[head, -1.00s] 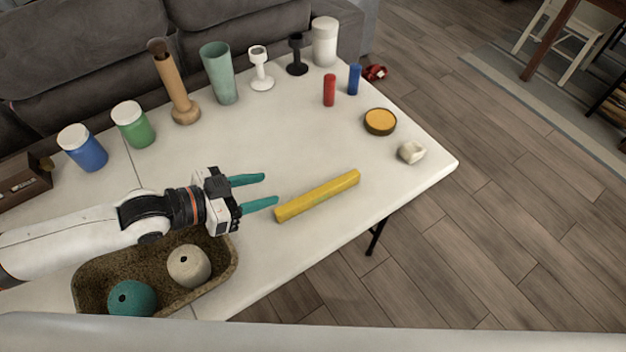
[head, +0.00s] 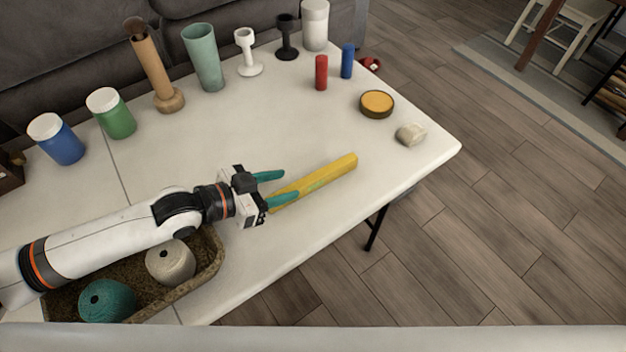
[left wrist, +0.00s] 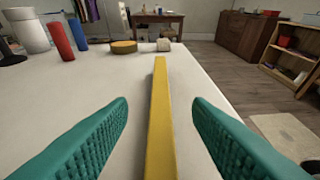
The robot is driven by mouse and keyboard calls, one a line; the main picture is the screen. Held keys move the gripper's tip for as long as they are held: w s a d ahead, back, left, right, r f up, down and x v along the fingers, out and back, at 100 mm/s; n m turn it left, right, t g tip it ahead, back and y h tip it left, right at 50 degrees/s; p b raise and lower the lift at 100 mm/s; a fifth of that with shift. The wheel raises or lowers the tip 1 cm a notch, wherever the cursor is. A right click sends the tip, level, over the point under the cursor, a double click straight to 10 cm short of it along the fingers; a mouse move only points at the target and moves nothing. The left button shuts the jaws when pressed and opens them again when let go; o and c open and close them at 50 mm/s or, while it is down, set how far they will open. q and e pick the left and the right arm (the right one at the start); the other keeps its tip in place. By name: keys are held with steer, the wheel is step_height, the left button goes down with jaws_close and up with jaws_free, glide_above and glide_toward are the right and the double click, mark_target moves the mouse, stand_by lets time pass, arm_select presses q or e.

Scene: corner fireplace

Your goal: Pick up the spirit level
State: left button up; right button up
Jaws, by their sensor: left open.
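The spirit level is a long yellow bar (head: 328,175) lying on the white table (head: 300,237), near its front edge. My left gripper (head: 277,187) is open, with its teal fingers around the near end of the bar in the head view. In the left wrist view the spirit level (left wrist: 160,110) runs lengthwise between the two spread fingers (left wrist: 160,140), with a gap on each side. My right gripper does not show in either view.
A brown tray (head: 215,262) with two yarn balls sits under my left arm. A round orange-topped tin (head: 377,103) and a pale stone (head: 410,134) lie beyond the bar. Jars, cups and cylinders line the back. The table's middle is clear.

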mark_target(306, 181)
arm_select(q)
steer(key=x, duration=0.6)
jaws_close()
